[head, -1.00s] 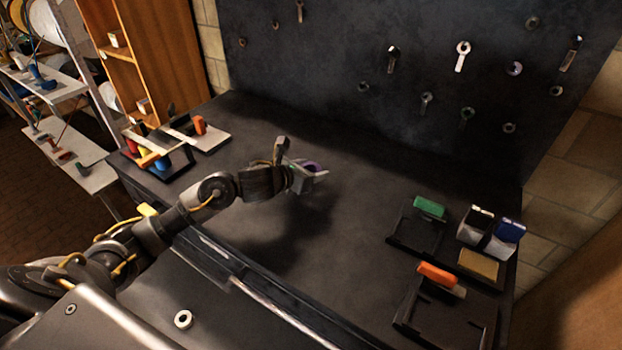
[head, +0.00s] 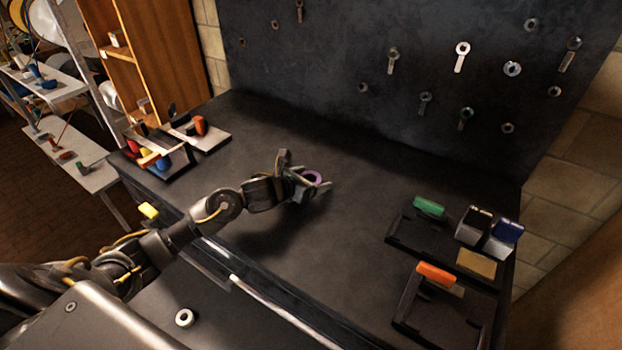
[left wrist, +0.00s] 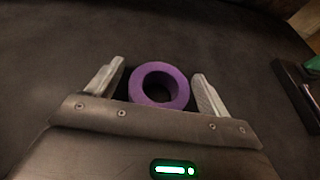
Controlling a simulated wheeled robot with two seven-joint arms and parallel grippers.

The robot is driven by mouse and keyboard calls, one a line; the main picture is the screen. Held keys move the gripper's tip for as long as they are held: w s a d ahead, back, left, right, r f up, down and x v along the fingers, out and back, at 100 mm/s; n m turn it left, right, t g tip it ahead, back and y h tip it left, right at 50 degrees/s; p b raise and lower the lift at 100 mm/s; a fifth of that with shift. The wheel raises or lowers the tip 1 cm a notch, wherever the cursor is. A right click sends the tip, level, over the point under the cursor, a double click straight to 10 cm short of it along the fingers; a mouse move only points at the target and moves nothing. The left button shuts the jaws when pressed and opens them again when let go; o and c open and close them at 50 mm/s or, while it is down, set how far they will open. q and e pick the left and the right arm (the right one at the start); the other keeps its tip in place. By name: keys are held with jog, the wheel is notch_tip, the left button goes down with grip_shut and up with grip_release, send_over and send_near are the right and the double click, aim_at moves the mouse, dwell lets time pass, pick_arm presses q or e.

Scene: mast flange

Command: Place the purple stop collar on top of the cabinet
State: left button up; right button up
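The purple stop collar (head: 312,177) is a ring over the middle of the dark cabinet top (head: 330,240), and appears to lie flat on it. In the left wrist view the collar (left wrist: 159,86) sits between the two grey fingers, with a narrow gap on each side. My left gripper (head: 308,179) is open around the collar, low over the cabinet top. It also shows in the left wrist view (left wrist: 158,84). The collar's underside is hidden. My right gripper is not in view.
Fixtures with green (head: 429,207) and orange (head: 436,274) blocks stand at the right of the cabinet top. A tray of coloured parts (head: 165,158) is at the back left. A dark board (head: 400,110) with hanging tools rises behind. Cabinet top around the gripper is clear.

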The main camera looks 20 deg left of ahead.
pick_arm(q)
jog(key=shift+r, duration=0.1)
jog(key=b+v, duration=0.1)
jog(key=v, duration=1)
jog(key=shift+s+a+r, duration=0.1)
jog(key=shift+s+r, duration=0.05)
jog(key=shift+s, duration=0.35)
